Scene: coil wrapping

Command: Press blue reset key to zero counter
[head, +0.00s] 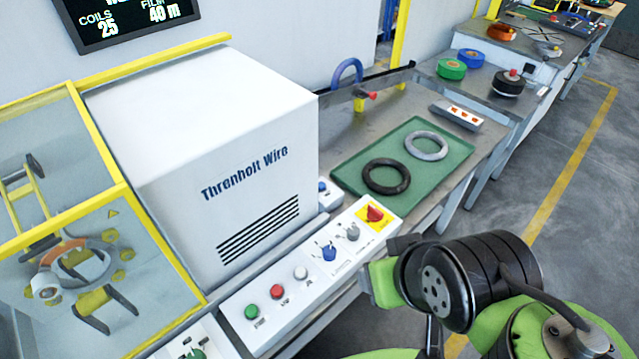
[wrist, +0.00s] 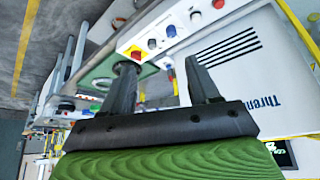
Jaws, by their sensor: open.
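A small white box with a round blue key (head: 322,187) sits beside the white machine housing, by the green tray. The counter display (head: 125,20) reads coils 25.
The panel also carries green, red and white buttons, a grey knob (head: 352,232) and a red emergency stop (head: 375,213) on yellow. The green tray (head: 437,180) holds a black and a grey coil. A yellow-framed guard (head: 125,190) stands at left.

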